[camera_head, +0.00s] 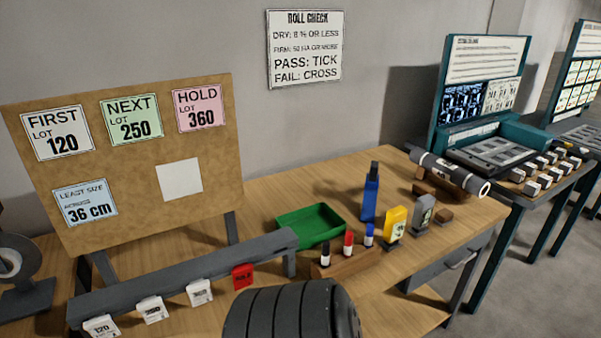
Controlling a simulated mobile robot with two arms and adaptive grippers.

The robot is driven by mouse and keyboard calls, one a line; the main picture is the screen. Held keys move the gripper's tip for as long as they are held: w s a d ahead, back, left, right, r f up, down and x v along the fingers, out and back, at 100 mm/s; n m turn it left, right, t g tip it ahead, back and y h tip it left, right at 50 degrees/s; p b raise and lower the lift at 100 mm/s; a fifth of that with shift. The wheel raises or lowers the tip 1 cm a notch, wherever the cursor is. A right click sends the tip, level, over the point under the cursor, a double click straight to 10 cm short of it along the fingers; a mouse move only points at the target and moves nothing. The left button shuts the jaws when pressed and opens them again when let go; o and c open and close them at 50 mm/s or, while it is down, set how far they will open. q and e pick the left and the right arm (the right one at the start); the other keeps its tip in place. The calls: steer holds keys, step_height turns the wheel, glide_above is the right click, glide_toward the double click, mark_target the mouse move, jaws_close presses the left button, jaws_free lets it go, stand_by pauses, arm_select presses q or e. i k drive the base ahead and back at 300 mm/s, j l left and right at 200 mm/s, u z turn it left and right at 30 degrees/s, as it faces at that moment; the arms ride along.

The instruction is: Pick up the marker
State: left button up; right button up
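Three markers stand upright in a wooden block (345,263) near the middle of the wooden table: a black-capped one (325,254), a red one (348,243) and a blue one (369,235). The wording does not say which is "the marker". Neither of my grippers shows in the head view. A dark ribbed cylinder (290,312) fills the bottom middle; I cannot tell whether it is part of me. It hides the table in front of the block.
A green tray (310,227) lies behind the block. A blue bottle-like thing (370,198), a yellow gauge (396,223) and a grey gauge (423,213) stand nearby. A grey roll (448,172) rests on wooden supports. A tag rail (185,275) crosses the left side.

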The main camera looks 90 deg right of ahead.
mark_target(326, 244)
steer(key=i+z, duration=0.1)
steer(key=z, duration=0.35)
steer(key=i+z, duration=0.1)
steer(key=z, duration=0.35)
steer(key=j+z, duration=0.1)
steer(key=z, duration=0.3)
steer(key=i+j+z, duration=0.1)
steer(key=z, duration=0.35)
steer(key=i+j+z, duration=0.1)
steer(key=z, duration=0.35)
